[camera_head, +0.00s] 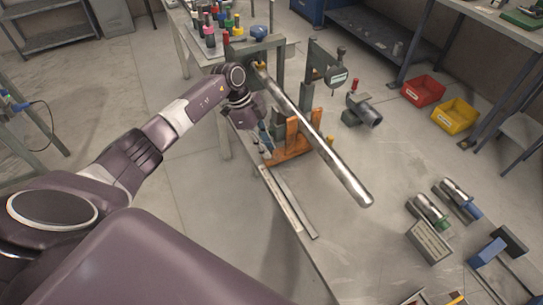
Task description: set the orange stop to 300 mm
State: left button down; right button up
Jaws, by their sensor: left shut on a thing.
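The orange stop (293,148) stands on the table by the long steel bar, with an upright bracket and a low foot. The bar (325,150) slants from the back toward the front right and passes over or beside the stop. My left gripper (265,141) reaches in from the left and is shut at the left side of the stop; its fingertips are small and partly hidden. A flat scale (281,199) runs along the table's front left edge, its marks too small to read. My right gripper is not in view.
A gauge with a display (337,77) stands behind the bar. A red bin (423,91) and a yellow bin (455,116) lie at the right. Metal cylinders (430,209) and a blue-handled tool (488,252) lie at the front right. Coloured bottles (209,36) stand at the back.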

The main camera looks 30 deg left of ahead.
pick_arm(q)
jog(key=shift+w+a+r, duration=0.2)
jog(key=shift+w+a, duration=0.1)
jog(key=shift+a, duration=0.05)
jog(key=c, duration=2.1)
grip_release()
jog(key=o, duration=0.3)
jog(key=shift+o, duration=0.3)
jog(key=shift+s+f, duration=0.1)
jog(key=shift+f, duration=0.05)
jog(key=shift+r, duration=0.35)
jog(key=v, duration=1.1)
jog(key=shift+r, duration=0.15)
jog(key=shift+s+a, duration=0.1)
jog(key=shift+s, duration=0.05)
